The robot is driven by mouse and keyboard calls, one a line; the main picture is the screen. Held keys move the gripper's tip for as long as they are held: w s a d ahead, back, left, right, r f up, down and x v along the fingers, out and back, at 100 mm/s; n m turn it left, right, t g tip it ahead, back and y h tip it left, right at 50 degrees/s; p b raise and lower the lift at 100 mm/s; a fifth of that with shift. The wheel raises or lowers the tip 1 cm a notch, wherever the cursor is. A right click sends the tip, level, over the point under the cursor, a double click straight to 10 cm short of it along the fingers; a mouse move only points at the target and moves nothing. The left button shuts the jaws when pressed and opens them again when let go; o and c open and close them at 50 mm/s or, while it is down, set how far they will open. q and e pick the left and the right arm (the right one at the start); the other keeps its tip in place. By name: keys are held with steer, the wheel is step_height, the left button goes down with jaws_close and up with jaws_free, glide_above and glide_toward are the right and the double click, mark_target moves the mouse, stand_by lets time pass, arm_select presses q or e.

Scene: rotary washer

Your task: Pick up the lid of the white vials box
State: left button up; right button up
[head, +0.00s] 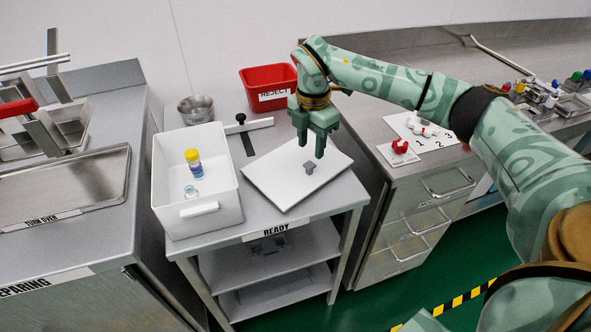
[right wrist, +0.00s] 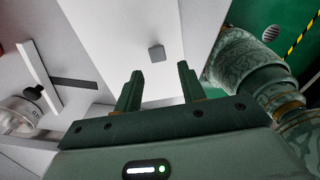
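The lid (head: 285,187) is a flat white panel with a small grey knob (head: 309,168) on top. It lies on the steel cart, just right of the open white vials box (head: 222,205). My right gripper (head: 314,147) is over the lid, fingers pointing down, close to the knob. In the right wrist view my right gripper (right wrist: 160,82) is open and empty, and the knob (right wrist: 156,52) stands beyond the fingertips, apart from them. The lid also shows in the right wrist view (right wrist: 125,25). My left gripper is not in view.
The box holds a yellow-capped vial (head: 193,160) and a clear vial (head: 190,191). A red REJECT bin (head: 268,88), a metal cup (head: 196,108) and a black-knobbed bar (head: 247,124) stand behind. A drawer bench (head: 420,205) is to the right.

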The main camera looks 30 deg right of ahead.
mark_target(310, 165)
step_height(310, 165, down, 2)
steer(key=shift+f+b, duration=0.1)
steer(key=shift+b, duration=0.2)
steer(key=f, duration=0.1)
steer(key=f+b, duration=0.1)
steer(key=f, duration=0.1)
steer(key=f+b, duration=0.1)
steer(key=shift+w+d+f, duration=0.1)
steer(key=shift+w+f, duration=0.15)
steer(key=shift+f, duration=0.15)
steer(key=shift+r, duration=0.15)
jaws_close()
steer(key=shift+r, duration=0.1)
